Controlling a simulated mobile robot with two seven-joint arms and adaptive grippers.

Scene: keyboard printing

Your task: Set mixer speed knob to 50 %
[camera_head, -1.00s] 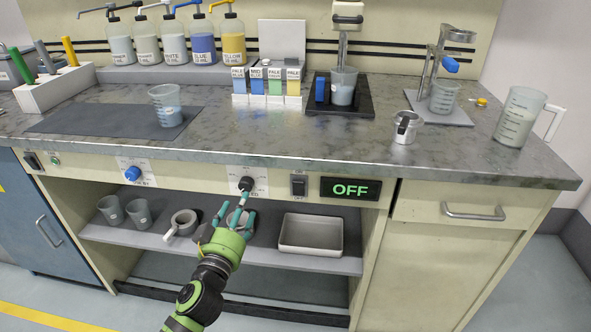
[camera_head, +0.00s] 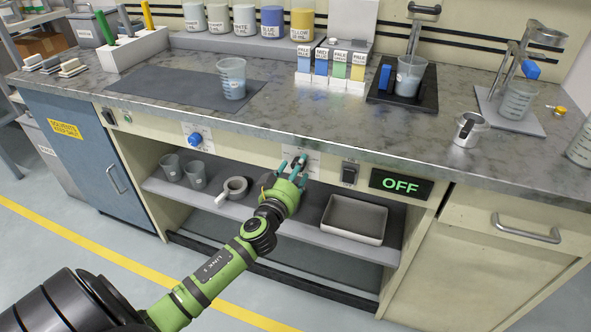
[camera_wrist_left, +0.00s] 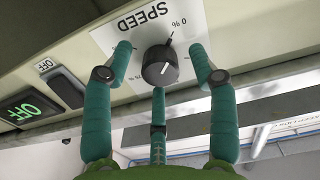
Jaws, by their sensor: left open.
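The black speed knob (camera_wrist_left: 160,66) sits on a white label plate (camera_wrist_left: 146,24) reading SPEED, which appears upside down in the left wrist view. In the head view my left gripper (camera_head: 292,168) is at the front panel and hides the knob. My right gripper is not in view.
A rocker switch (camera_head: 349,173) and a display reading OFF (camera_head: 401,185) are right of the knob. A blue knob (camera_head: 195,139) is on the left of the panel. A shelf below holds a metal tray (camera_head: 354,218). The mixer (camera_head: 408,78) with its beaker stands on the bench.

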